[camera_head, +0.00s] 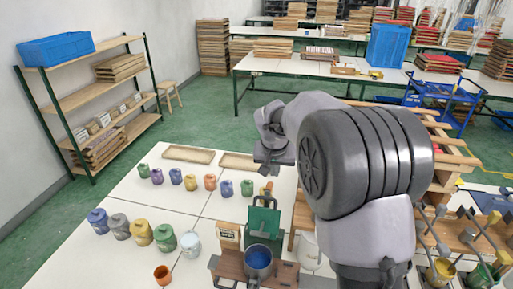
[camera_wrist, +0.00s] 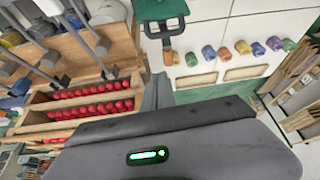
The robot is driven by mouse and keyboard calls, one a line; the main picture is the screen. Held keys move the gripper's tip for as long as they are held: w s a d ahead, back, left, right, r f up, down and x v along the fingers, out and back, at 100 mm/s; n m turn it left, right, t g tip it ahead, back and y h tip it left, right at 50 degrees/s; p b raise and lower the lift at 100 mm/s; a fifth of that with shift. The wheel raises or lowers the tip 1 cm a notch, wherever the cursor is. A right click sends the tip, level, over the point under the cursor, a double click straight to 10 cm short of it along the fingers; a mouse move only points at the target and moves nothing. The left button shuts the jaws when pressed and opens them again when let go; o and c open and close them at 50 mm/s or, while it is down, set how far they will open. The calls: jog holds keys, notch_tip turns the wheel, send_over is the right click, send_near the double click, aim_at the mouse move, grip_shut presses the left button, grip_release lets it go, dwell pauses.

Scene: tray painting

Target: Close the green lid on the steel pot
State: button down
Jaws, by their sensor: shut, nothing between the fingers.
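The steel pot (camera_head: 258,260) stands at the front of the table in the head view, with blue inside. The green lid (camera_head: 263,222) stands upright and open at the pot's far side, its orange-brown handle (camera_head: 266,190) at the top. In the wrist view the green lid (camera_wrist: 160,10) is at the top edge, cut off, with its looped handle (camera_wrist: 168,48) below. My gripper (camera_head: 269,170) is above the lid near the handle; the head view does not clearly show whether they touch. In the wrist view my gripper (camera_wrist: 158,88) is shut and empty, apart from the handle.
Several coloured paint jars (camera_head: 165,237) stand left of the pot, with smaller ones in a row behind. A small orange cup (camera_head: 162,274) is near the front. Two shallow wooden trays (camera_head: 188,154) lie at the table's back. A wooden rack with red items (camera_wrist: 95,110) shows in the wrist view.

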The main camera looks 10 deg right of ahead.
notch_tip(320, 180, down, 10)
jog(key=shift+w+d, duration=0.25)
jog(key=shift+d, duration=0.05)
dwell(0.3)
jog(key=shift+s+b, duration=0.1)
jog(key=shift+b, duration=0.2)
